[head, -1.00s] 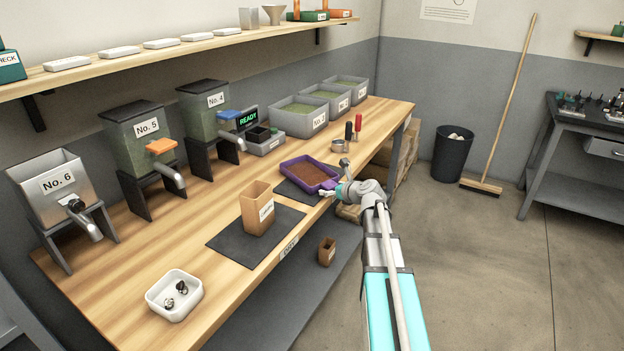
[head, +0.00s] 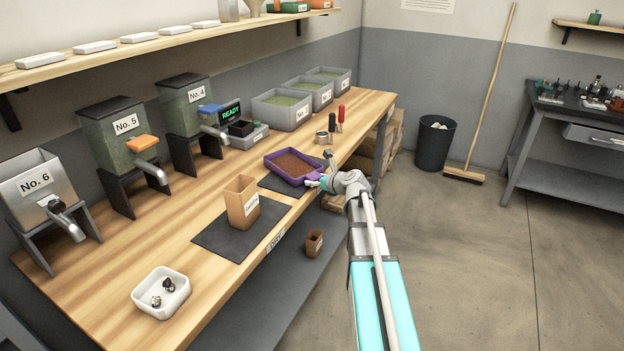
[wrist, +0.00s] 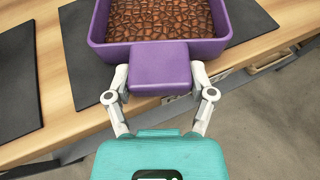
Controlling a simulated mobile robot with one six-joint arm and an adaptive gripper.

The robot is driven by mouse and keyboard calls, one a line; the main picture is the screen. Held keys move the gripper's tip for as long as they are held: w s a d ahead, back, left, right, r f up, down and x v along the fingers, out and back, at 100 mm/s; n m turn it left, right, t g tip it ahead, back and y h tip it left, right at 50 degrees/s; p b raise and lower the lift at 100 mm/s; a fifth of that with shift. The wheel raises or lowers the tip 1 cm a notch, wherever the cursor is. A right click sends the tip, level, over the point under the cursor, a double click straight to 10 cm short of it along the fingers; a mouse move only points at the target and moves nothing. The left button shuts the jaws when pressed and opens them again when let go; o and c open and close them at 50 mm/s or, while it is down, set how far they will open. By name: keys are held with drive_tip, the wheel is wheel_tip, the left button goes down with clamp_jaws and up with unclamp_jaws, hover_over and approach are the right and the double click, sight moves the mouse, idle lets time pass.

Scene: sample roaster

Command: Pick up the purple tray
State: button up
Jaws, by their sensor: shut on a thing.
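The purple tray (head: 293,166) holds brown beans and sits over a dark mat near the front edge of the wooden bench. In the wrist view the tray (wrist: 213,50) shows its flat purple handle tab (wrist: 160,68) pointing at me. My gripper (wrist: 160,84) is shut on this tab, one finger at each side. In the head view my gripper (head: 318,181) is at the tray's front right corner. I cannot tell whether the tray touches the mat or is slightly above it.
A tan box (head: 241,203) stands on another dark mat (head: 215,240) left of the tray. A scale reading READY (head: 246,135), grey bins (head: 286,108) and upright-handled tools (head: 340,118) are behind. A white dish (head: 161,293) is at the near left. Open floor lies right of the bench.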

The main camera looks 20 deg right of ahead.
drive_tip(key=shift+r+p, duration=1.4)
drive_tip(key=shift+r, duration=0.05)
drive_tip(key=s+a+r+p, duration=0.1)
drive_tip(key=s+r+p, duration=0.9)
drive_tip(key=s, duration=0.4)
